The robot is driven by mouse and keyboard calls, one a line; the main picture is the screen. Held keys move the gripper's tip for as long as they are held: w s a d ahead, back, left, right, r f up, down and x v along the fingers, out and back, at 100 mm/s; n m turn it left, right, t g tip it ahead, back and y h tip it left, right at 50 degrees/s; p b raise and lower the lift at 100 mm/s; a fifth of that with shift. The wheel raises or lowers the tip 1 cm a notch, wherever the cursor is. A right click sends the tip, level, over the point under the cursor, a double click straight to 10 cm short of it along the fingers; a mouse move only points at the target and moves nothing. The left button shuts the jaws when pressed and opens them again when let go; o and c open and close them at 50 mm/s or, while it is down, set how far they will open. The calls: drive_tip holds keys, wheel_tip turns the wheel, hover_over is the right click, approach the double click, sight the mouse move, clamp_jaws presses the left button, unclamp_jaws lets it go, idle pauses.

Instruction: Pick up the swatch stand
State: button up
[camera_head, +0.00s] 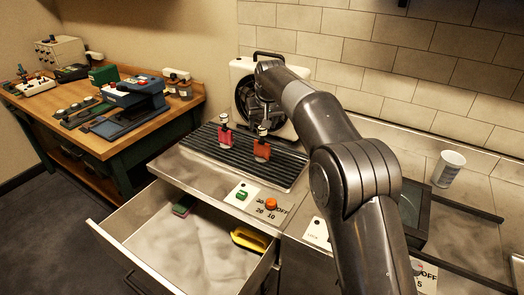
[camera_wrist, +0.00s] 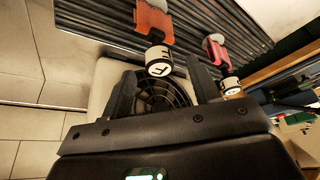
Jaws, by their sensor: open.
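Two small upright swatch stands are on the dark ribbed mat in the head view. One carries a magenta-pink swatch (camera_head: 225,137), the other a red-orange swatch (camera_head: 262,151). I cannot tell which one the task names. My gripper (camera_head: 264,112) is above and behind them, in front of the fan. In the wrist view my gripper (camera_wrist: 163,84) has its two fingers apart with nothing between them. The red-orange swatch (camera_wrist: 153,22) and its round, light, lettered top (camera_wrist: 158,62) show just beyond the fingers. The pink swatch (camera_wrist: 217,52) is to its right.
The ribbed mat (camera_head: 192,151) lies on a metal counter. A white-cased fan (camera_head: 243,88) stands behind. Below, an open drawer (camera_head: 150,247) holds a yellow item (camera_head: 250,239). A white cup (camera_head: 448,169) is at right. A wooden workbench (camera_head: 150,128) with tools is at left.

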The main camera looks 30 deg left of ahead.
sight(262, 132)
drive_tip(key=x, duration=0.5)
drive_tip(key=shift+w+f, duration=0.1)
drive_tip(key=shift+f, duration=0.15)
clamp_jaws()
idle(0.4)
